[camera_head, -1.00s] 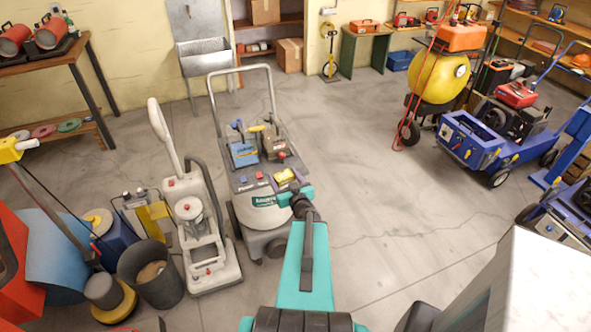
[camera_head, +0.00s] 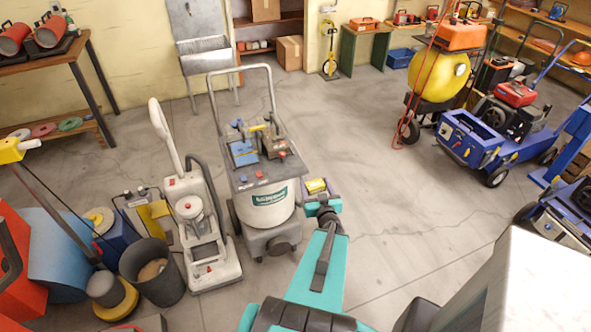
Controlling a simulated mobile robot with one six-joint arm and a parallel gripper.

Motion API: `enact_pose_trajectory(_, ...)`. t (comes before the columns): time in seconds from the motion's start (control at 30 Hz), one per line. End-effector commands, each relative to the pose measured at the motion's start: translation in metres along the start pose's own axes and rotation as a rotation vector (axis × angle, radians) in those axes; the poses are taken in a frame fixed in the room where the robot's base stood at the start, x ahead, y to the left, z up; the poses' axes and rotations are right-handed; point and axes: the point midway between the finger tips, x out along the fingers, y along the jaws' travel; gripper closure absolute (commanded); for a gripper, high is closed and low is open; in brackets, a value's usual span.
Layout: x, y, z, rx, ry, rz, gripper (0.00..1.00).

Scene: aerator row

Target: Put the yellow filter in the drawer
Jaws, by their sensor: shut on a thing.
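The yellow filter (camera_head: 317,186) is a small yellow block with dark edges, held in the jaws at the tip of my teal arm. My gripper (camera_head: 318,195) is shut on it, to the right of the grey and white wheeled machine (camera_head: 268,199), over the floor in the picture. The filter appears clear of the machine's top. The jaws partly hide the filter's near side. I cannot make out a drawer in this view.
A blue part (camera_head: 242,152) and a brown part (camera_head: 275,148) sit on the machine's top. A white upright floor machine (camera_head: 200,235) and a dark bin (camera_head: 155,280) stand to the left. Floor (camera_head: 420,210) is open to the right. A white-topped block (camera_head: 545,290) fills the near right.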

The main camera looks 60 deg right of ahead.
Motion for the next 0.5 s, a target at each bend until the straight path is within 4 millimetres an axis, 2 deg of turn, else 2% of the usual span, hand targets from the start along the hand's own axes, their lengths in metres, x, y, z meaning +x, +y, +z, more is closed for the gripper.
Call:
enact_pose_trajectory(0.17, 0.005, -0.001, 0.001, -0.001, 0.000, -0.001, 0.57)
enact_pose_trajectory(0.5, 0.027, -0.006, 0.000, -0.001, 0.002, -0.002, 0.57)
